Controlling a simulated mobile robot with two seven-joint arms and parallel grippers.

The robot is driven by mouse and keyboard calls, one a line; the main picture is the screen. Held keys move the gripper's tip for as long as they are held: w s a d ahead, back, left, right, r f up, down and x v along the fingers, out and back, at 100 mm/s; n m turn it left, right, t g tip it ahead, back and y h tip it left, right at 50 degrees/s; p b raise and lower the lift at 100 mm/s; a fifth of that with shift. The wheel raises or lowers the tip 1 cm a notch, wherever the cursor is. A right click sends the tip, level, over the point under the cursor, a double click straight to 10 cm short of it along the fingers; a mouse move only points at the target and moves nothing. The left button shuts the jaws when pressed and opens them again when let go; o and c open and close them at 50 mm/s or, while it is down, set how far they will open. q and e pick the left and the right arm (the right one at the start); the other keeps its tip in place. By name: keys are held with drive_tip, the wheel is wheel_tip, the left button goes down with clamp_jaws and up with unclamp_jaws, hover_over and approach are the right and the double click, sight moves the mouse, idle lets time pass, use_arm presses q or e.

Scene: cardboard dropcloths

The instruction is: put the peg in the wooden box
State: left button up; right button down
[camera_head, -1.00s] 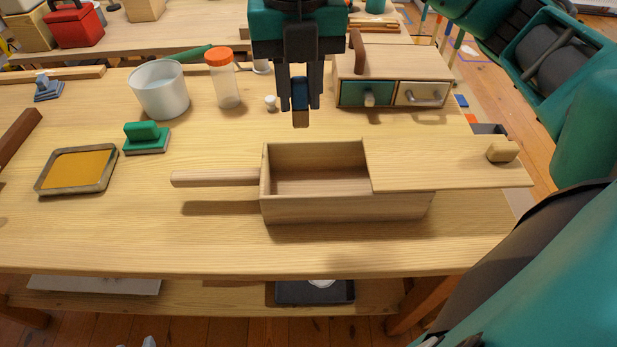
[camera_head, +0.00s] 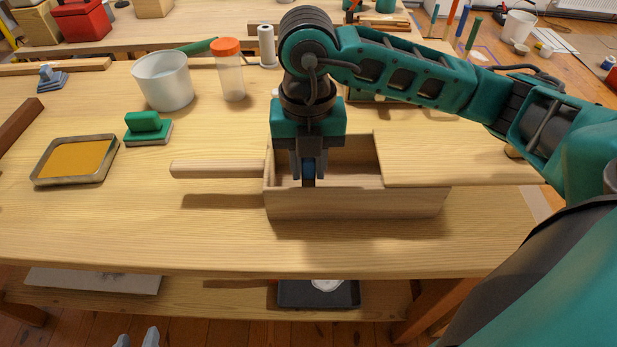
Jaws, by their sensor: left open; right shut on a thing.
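The wooden box (camera_head: 355,204) stands on the table. Its lid (camera_head: 450,160) is slid to the right, so the left part of the box is open. My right gripper (camera_head: 309,177) is pointing down at the open part of the box, shut on the peg (camera_head: 308,168). Only a blue part of the peg shows between the fingers; its lower end is hard to make out, and I cannot tell whether it touches the box floor. My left gripper (camera_head: 137,339) shows only as two grey fingertips, apart and empty, at the bottom edge.
A wooden bar (camera_head: 217,169) sticks out left of the box. A green block (camera_head: 148,128), a yellow tray (camera_head: 75,160), a white cup (camera_head: 163,82) and an orange-capped jar (camera_head: 230,72) stand to the left. My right arm hides most of the drawer unit behind. The front table strip is clear.

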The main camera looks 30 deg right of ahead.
sight(309, 179)
wheel_tip(309, 179, down, 3)
drive_tip(key=shift+s, duration=0.1)
drive_tip(key=shift+f, duration=0.4)
drive_tip(key=shift+f+b, duration=0.15)
drive_tip(key=shift+b, duration=0.3)
drive_tip(key=c, duration=0.9)
unclamp_jaws()
